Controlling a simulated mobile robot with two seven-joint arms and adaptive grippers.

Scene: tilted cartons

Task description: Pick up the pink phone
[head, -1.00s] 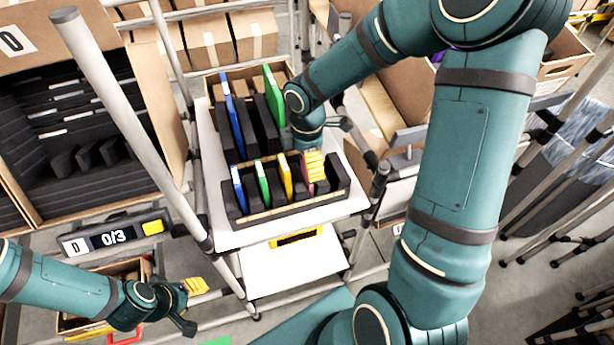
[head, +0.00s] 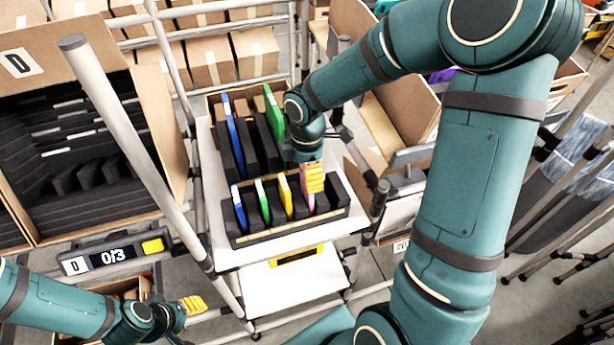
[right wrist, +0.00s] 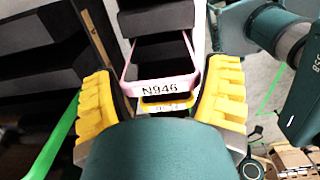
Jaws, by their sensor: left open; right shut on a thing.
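The pink phone (right wrist: 128,68) shows in the right wrist view as a pink frame with the label N946, between my right gripper's yellow fingers. My right gripper (right wrist: 162,108) is shut on it. In the head view, my right gripper (head: 314,178) points down at the front black rack (head: 290,228), and a strip of the pink phone (head: 304,176) shows beside its fingers. The phone's lower part is hidden, so I cannot tell whether it is clear of its slot. My left gripper (head: 193,304) is open and empty at the lower left, away from the rack.
Blue (head: 239,209), green (head: 263,201) and yellow (head: 286,196) phones stand left of the pink one. Taller blue and green items stand in the rack behind. A slanted pole (head: 130,140) separates the white shelf from a foam-lined carton (head: 85,170); a display reads 0/3.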

